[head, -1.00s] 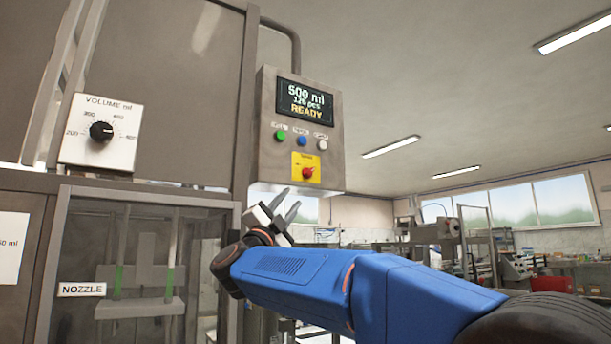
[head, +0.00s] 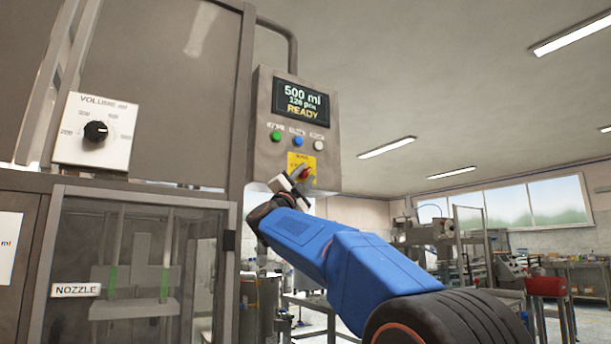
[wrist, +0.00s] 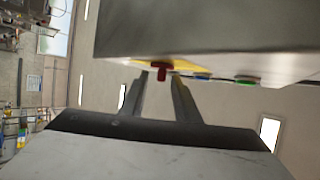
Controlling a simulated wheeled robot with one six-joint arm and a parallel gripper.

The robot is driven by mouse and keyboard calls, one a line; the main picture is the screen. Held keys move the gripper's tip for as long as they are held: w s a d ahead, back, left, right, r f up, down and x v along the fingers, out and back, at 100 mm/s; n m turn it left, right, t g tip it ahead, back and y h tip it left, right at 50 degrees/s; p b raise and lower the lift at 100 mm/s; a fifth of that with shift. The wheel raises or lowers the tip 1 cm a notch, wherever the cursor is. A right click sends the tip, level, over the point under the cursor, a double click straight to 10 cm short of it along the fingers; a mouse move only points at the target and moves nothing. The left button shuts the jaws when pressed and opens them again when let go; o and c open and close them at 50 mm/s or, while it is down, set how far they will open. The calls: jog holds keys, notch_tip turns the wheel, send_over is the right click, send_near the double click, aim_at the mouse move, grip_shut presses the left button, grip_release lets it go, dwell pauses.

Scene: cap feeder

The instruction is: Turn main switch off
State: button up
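The main switch is a red rotary knob (head: 305,174) on a yellow plate (head: 294,160) at the bottom of the grey control box (head: 264,140). In the wrist view the red knob (wrist: 161,70) shows between and just beyond my fingertips. My gripper (head: 298,178) is in front of the lower part of the plate and hides some of it in the head view. In the wrist view its two fingers (wrist: 158,84) are apart with a gap between them, and nothing is held. I cannot tell whether a finger touches the knob.
Above the switch are green (head: 275,136), blue (head: 298,141) and white (head: 319,146) buttons and a display (head: 300,102) reading 500 ml and READY. A volume dial (head: 96,131) is on the machine at left. Open room lies right of the box.

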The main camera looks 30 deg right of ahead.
jog(key=shift+w+d+r, duration=0.15)
jog(key=shift+d+r, duration=0.1)
jog(key=shift+r, duration=0.1)
grip_shut()
